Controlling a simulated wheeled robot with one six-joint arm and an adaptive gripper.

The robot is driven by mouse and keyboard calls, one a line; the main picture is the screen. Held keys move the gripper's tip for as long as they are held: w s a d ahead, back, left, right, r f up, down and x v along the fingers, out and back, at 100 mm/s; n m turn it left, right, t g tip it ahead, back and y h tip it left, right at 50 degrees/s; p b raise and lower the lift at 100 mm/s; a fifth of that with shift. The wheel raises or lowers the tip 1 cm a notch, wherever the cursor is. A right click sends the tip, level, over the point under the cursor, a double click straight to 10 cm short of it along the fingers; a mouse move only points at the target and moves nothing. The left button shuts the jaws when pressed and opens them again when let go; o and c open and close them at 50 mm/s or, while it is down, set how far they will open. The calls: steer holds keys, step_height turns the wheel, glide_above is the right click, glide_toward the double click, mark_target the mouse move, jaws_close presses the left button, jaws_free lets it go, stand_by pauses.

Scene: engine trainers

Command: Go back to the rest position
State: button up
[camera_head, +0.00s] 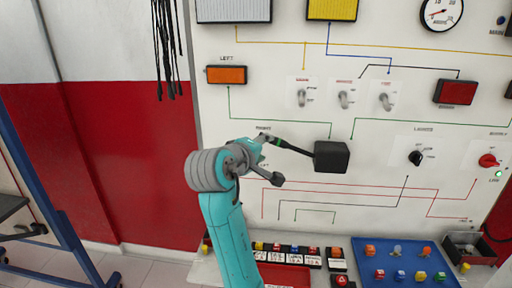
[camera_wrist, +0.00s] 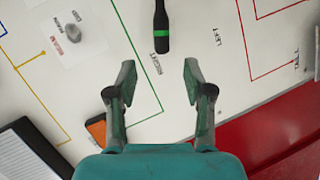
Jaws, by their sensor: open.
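My gripper (camera_wrist: 158,84) is open and empty in the wrist view, with its two fingers spread apart. It also shows in the head view (camera_head: 266,163), close to the white panel. A black stalk lever with a green band (camera_wrist: 161,30) lies beyond the fingertips, in line with the gap between them and apart from them. In the head view the lever (camera_head: 290,147) sticks out to the left from a black box (camera_head: 331,157). My gripper is just beside the lever's free end there.
The white panel (camera_head: 290,110) carries switches, an orange lamp (camera_head: 227,75), a red lamp (camera_head: 456,92) and a gauge (camera_head: 441,13). Black cables (camera_head: 165,50) hang at the upper left. Below are a blue tray (camera_head: 430,262) and a blue-legged table (camera_head: 55,220). The left wall front looks clear.

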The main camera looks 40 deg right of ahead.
steer(key=a+f+n+t+y, duration=0.2)
steer(key=a+f+t, duration=0.15)
steer(key=f, duration=0.65)
steer(key=a+f+n+t+y, duration=0.15)
steer(key=a+f, duration=0.25)
steer(key=f, duration=0.6)
steer(key=s+a+f+n+t+y, duration=0.2)
steer(key=s+a+f+t+y, duration=0.15)
steer(key=s+a+f, duration=0.7)
steer(key=s+a+f+m+t+y, duration=0.1)
steer(key=s+a+f+m+y, duration=0.2)
steer(key=s, duration=0.7)
steer(key=s+a+f+y, duration=0.25)
steer(key=s+a, duration=0.25)
steer(key=s, duration=0.6)
steer(key=s+a+r+m+y, duration=0.1)
steer(key=s+r+m, duration=0.2)
steer(key=s, duration=0.5)
steer(key=shift+r, duration=0.65)
steer(key=shift+t+y, duration=0.25)
